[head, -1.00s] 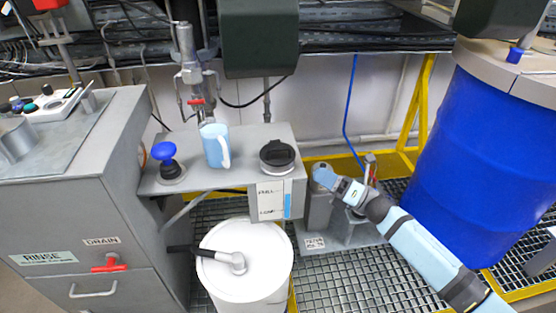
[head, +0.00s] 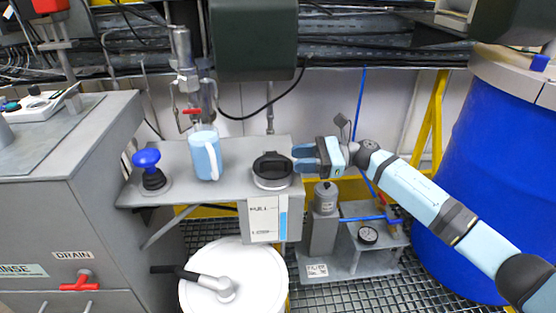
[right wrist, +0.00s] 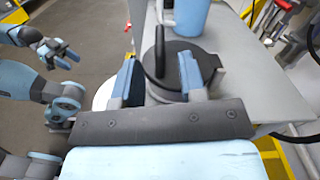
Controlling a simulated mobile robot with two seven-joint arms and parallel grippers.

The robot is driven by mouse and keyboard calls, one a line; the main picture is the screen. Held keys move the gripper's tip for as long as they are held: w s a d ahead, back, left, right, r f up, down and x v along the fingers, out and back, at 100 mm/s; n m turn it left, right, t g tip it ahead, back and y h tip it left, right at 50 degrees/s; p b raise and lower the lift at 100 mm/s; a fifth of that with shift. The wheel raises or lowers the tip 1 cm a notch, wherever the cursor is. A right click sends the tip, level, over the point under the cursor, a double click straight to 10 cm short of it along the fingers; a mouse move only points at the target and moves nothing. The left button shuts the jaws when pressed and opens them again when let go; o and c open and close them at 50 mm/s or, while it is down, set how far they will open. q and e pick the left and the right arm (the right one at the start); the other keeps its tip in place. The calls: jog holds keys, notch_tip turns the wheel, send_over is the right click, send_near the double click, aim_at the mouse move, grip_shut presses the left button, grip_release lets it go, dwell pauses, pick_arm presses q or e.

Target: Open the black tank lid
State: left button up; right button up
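The black tank lid (head: 272,164) sits on a short silver neck on the grey shelf, with a raised bar handle across its top; it looks closed. It also shows in the right wrist view (right wrist: 174,62), its handle standing between my fingers. My right gripper (head: 299,158) is open just to the right of the lid, with its fingers pointing at it. In the right wrist view my right gripper (right wrist: 158,72) has its fingers apart, one at each side of the handle, not closed on it. My left gripper (right wrist: 64,53) shows open and empty at the left of that view.
A light blue mug (head: 206,157) and a blue knob (head: 148,166) stand on the shelf (head: 228,160) left of the lid. A white drum (head: 240,275) with a lever is below. A pump with a gauge (head: 368,234) is below right. A blue drum (head: 480,180) stands at right.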

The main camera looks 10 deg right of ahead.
aim_at(278, 160)
jog(key=a, duration=0.5)
jog(key=shift+a, duration=0.35)
grip_shut()
